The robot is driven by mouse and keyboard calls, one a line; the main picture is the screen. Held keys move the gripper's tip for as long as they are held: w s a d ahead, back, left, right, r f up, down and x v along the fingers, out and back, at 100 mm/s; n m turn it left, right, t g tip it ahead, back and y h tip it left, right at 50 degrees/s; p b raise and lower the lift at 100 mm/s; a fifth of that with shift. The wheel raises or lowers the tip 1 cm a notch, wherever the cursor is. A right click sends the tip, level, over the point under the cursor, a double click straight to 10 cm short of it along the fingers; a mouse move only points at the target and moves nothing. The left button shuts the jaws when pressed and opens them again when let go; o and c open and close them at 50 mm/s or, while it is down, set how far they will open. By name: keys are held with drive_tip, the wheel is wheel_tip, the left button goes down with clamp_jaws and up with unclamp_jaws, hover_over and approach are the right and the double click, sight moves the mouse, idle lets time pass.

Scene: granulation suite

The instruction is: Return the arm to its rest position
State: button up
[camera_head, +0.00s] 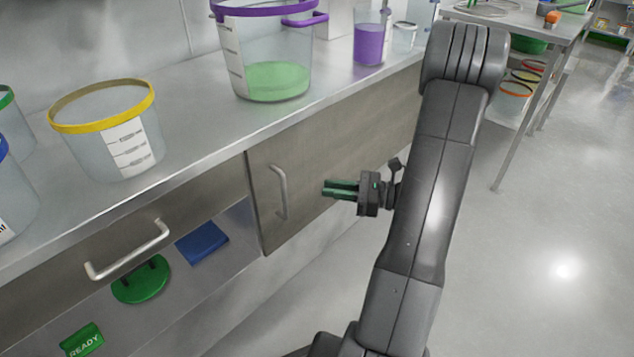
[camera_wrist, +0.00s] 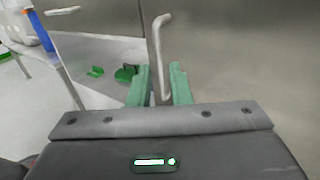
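My arm (camera_head: 432,190) reaches up from the bottom of the head view, bends at the top, and my gripper (camera_head: 327,188) hangs left of it in front of the cabinet. In the wrist view the handle (camera_wrist: 160,55) lines up with the finger gap.
Left of the door, an open compartment holds a blue item (camera_head: 203,242), a green item (camera_head: 142,281) and a green READY tag (camera_head: 82,340). The steel counter (camera_head: 205,135) carries a yellow-rimmed tub (camera_head: 90,130) and a purple-rimmed tub (camera_head: 235,55). Floor at right is clear.

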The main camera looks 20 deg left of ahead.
drive_tip(key=shift+d, duration=0.3)
drive_tip(key=shift+s+a, duration=0.15)
drive_tip(key=s+a+b, duration=0.1)
drive_tip(key=a+b, duration=0.1)
drive_tip(key=a, duration=0.9)
drive_tip(key=shift+s+a+b, duration=0.2)
drive_tip(key=shift+s+b, duration=0.15)
drive_tip(key=shift+b, duration=0.05)
drive_tip(key=shift+f, duration=0.15)
